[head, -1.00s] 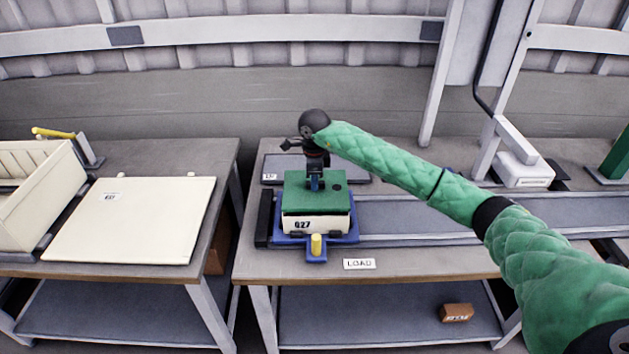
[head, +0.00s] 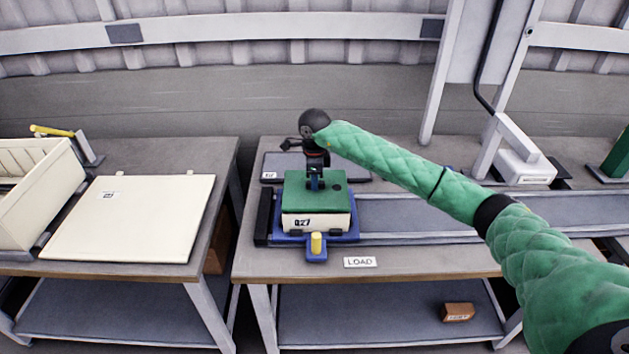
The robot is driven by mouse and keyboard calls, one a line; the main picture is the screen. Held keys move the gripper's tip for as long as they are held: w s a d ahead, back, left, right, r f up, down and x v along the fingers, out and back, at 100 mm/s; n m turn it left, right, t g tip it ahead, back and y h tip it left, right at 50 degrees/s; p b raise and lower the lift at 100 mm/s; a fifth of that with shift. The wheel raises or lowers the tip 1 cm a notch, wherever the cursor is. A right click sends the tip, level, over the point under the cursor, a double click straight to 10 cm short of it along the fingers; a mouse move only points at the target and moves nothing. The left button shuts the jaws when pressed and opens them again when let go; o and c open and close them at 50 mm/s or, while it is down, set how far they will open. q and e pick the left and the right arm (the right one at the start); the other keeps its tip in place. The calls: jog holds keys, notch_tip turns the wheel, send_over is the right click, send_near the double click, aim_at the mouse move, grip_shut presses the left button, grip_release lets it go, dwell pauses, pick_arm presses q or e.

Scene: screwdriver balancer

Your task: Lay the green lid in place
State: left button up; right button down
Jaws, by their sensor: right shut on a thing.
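The green lid (head: 301,201) lies flat on top of a cream box marked Q27 (head: 316,222), covering its top with edges roughly lined up. The box stands in a blue carrier (head: 341,238) with a yellow knob at its front. My right gripper (head: 315,187) points down at the lid's middle and is shut on the blue grip piece on top of the lid. Whether the lid is fully seated at the back is hidden by the gripper. My left gripper is not in view.
A grey track (head: 420,218) runs right from the carrier, under my right arm. A LOAD label (head: 360,262) is at the table's front. A left table holds a cream panel (head: 130,220) and a cream bin (head: 35,200). A white clamp-like device (head: 522,165) stands at back right.

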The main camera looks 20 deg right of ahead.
jog(key=shift+f+b, duration=0.3)
jog(key=shift+b, duration=0.25)
dwell(0.9)
dwell(0.4)
jog(key=c, duration=1.3)
grip_release()
jog(key=shift+r, duration=0.3)
notch_tip(320, 180, up, 6)
jog(key=b, duration=0.3)
jog(key=shift+r, duration=0.6)
